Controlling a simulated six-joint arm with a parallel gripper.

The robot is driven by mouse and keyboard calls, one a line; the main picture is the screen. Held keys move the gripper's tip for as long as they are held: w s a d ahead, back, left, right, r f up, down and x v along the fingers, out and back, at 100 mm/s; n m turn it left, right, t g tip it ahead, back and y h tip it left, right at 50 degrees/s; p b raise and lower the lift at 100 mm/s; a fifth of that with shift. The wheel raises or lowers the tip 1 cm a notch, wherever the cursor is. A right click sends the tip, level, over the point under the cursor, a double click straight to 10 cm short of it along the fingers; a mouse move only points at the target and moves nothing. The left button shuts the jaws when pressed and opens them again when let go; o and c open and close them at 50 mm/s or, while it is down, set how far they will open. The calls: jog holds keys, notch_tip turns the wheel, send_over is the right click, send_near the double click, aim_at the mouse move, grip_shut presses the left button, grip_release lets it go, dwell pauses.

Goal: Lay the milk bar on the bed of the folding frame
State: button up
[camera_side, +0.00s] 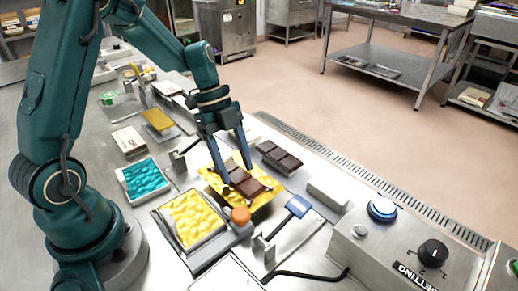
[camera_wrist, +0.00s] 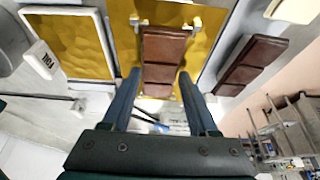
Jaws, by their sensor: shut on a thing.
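My gripper (camera_side: 239,180) points down with its fingers on both sides of a brown segmented bar, taken as the milk bar (camera_side: 252,186). In the wrist view my gripper (camera_wrist: 158,80) has one finger at each long side of the milk bar (camera_wrist: 163,50). A yellow foil sheet (camera_side: 264,200) lies under the bar, and it also shows in the wrist view (camera_wrist: 205,22). The foil covers the place where the bed of the folding frame appears to be. I cannot tell whether the bar touches the foil.
A second, darker bar (camera_side: 279,157) lies to the right, clear of my gripper. A tray of yellow foil (camera_side: 193,216) and a teal tray (camera_side: 142,178) stand to the left. An orange knob (camera_side: 240,215) and a blue paddle (camera_side: 297,207) stand close in front.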

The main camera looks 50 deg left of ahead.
jog(key=o, duration=1.4)
jog(key=shift+o, duration=0.2)
jog(key=shift+r, duration=0.1)
jog(key=v, duration=0.4)
jog(key=shift+r, duration=0.3)
jog(key=s+d+r+t+y, duration=0.25)
jog(key=s+d+r, duration=0.25)
jog(key=r, duration=0.3)
jog(key=s+a+f+n+t+y, duration=0.1)
jog(key=s+n, duration=0.6)
jog(key=n, duration=1.1)
jog(key=shift+a+t+y, duration=0.15)
jog(key=shift+t+y, duration=0.4)
jog(key=shift+t, duration=0.5)
